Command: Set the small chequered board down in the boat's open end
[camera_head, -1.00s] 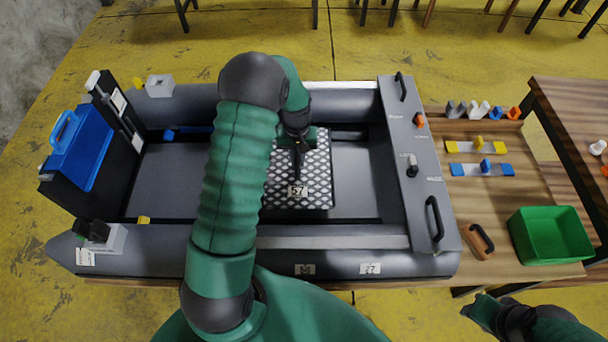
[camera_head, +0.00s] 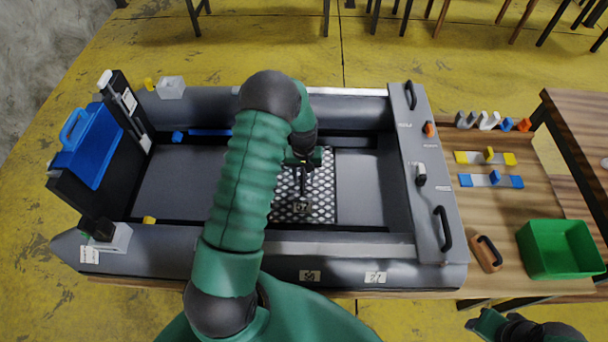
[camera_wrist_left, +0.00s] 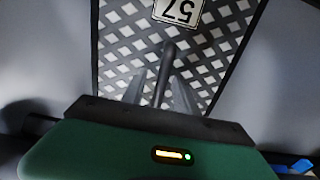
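The small chequered board (camera_head: 322,192), dark and white with a "57" label, is in the boat's (camera_head: 375,250) middle, over the dark floor. I cannot tell whether it rests on the floor. My left gripper (camera_head: 303,182) is above the board, its fingers on either side of a dark upright handle. The wrist view shows the gripper (camera_wrist_left: 160,90) shut around this handle, with the board (camera_wrist_left: 225,50) beyond it. My arm hides the boat floor left of the board. My right gripper (camera_head: 480,322) is partly visible at the bottom right, away from the boat; its fingers are unclear.
A blue case (camera_head: 85,150) stands at the boat's left end. A grey panel (camera_head: 432,180) with black handles spans its right end. On the wooden table are a green bin (camera_head: 560,250), a wooden-handled tool (camera_head: 487,253) and coloured parts (camera_head: 485,157). Boat floor right of the board is clear.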

